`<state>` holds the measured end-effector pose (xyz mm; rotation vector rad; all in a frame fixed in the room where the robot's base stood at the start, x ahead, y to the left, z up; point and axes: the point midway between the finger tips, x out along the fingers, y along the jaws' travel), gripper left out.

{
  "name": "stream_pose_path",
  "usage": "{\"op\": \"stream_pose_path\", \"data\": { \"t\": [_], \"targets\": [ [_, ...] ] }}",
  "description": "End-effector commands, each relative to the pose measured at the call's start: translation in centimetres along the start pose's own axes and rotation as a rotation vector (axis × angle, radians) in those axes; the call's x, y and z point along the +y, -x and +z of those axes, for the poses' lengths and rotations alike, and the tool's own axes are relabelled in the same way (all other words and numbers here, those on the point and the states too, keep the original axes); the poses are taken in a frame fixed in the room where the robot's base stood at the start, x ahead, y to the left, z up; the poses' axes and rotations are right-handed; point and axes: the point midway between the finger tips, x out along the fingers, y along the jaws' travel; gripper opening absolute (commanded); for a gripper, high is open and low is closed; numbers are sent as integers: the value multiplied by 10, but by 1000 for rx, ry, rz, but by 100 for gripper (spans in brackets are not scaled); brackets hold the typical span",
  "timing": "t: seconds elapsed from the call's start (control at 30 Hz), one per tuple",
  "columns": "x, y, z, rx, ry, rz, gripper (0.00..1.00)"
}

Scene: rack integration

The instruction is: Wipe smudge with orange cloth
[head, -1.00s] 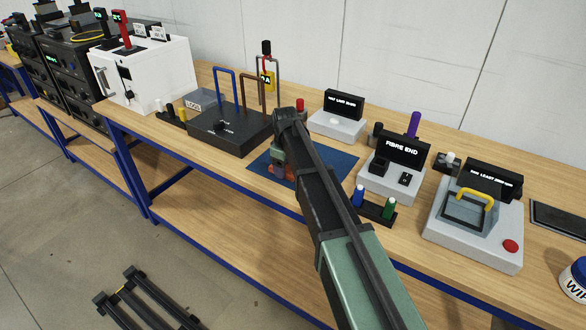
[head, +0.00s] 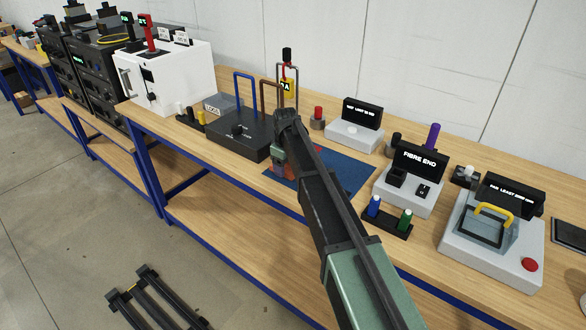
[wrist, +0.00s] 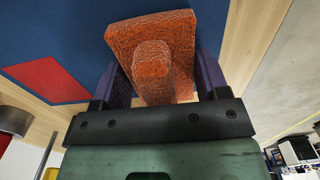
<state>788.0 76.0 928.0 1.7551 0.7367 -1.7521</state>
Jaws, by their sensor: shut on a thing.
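The orange cloth (wrist: 180,38) is a thick, textured pad with a raised grip. My gripper (wrist: 160,78) is shut on that grip, one dark finger on each side. In the head view the cloth (head: 291,171) shows only partly, below my gripper (head: 283,160), at the left part of the blue mat (head: 345,180). In the wrist view the cloth is over the blue mat (wrist: 60,30), near its edge; I cannot tell if it touches. A flat red patch (wrist: 48,80) lies on the mat, left of the cloth. I cannot make out a distinct smudge.
A black box with handles (head: 238,135) stands left of the mat. The fibre end device (head: 408,185) and a holder with blue and green pegs (head: 388,222) stand to its right. A grey device (head: 352,134) is behind. The wooden bench's front edge (head: 255,180) is close.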

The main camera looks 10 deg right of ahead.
Motion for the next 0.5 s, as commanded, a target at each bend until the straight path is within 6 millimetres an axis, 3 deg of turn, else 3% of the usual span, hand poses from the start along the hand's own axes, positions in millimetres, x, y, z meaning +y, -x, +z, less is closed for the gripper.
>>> {"op": "stream_pose_path", "data": {
  "t": [0.27,0.5],
  "targets": [
    [0,0,-10,0,0,0,46],
    [1,-1,-35,0,1,0,46]
  ]
}}
